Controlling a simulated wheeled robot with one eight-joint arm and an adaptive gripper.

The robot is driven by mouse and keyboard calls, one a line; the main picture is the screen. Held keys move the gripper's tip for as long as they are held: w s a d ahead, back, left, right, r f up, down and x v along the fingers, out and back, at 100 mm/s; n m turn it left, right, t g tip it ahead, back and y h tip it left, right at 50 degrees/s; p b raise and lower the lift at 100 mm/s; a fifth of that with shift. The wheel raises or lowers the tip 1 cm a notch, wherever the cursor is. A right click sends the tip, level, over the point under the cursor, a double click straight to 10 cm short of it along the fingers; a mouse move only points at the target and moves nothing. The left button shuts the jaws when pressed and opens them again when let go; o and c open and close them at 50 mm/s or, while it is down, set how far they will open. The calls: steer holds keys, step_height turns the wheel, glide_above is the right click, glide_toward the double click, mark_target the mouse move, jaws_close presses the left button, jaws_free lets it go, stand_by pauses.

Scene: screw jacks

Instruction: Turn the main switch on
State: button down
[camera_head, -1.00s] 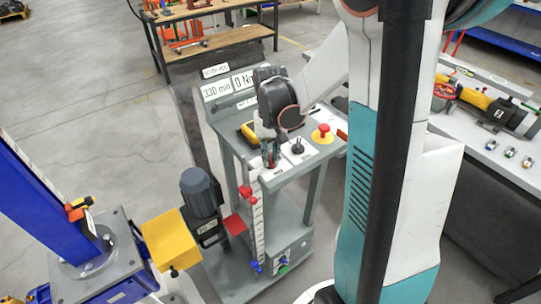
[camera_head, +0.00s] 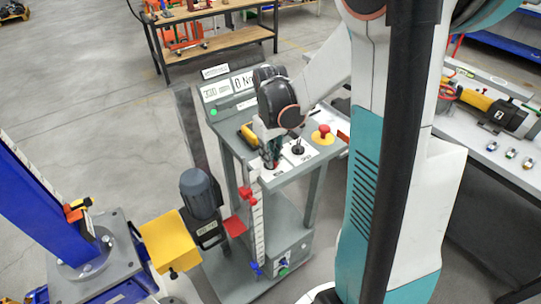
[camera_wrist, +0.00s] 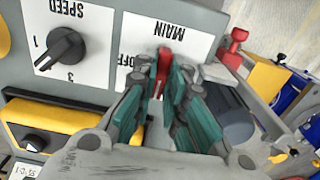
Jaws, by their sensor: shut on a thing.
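The main switch is a red knob (camera_wrist: 163,62) on a white plate (camera_wrist: 185,38) marked MAIN, which appears upside down in the wrist view. An OFF mark shows beside the knob; the rest of the plate's marking is hidden by my fingers. My gripper (camera_wrist: 164,80) is shut on the red knob, with a teal finger on each side. The knob's handle stands roughly upright in the wrist picture. In the head view my gripper (camera_head: 270,155) reaches down to the near left part of the grey control desk (camera_head: 222,130). A small green lamp (camera_head: 213,112) is lit on that desk.
A black SPEED knob (camera_head: 298,148) and a red emergency button on a yellow base (camera_head: 321,129) sit to the right. A yellow-framed unit (camera_head: 249,134) lies close behind my gripper.

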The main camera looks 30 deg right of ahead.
stand_by(0.3)
steer(key=c, duration=1.6)
jaws_free()
steer(key=shift+c, duration=0.2)
step_height(320, 180, up, 12)
steer(key=shift+a, duration=0.15)
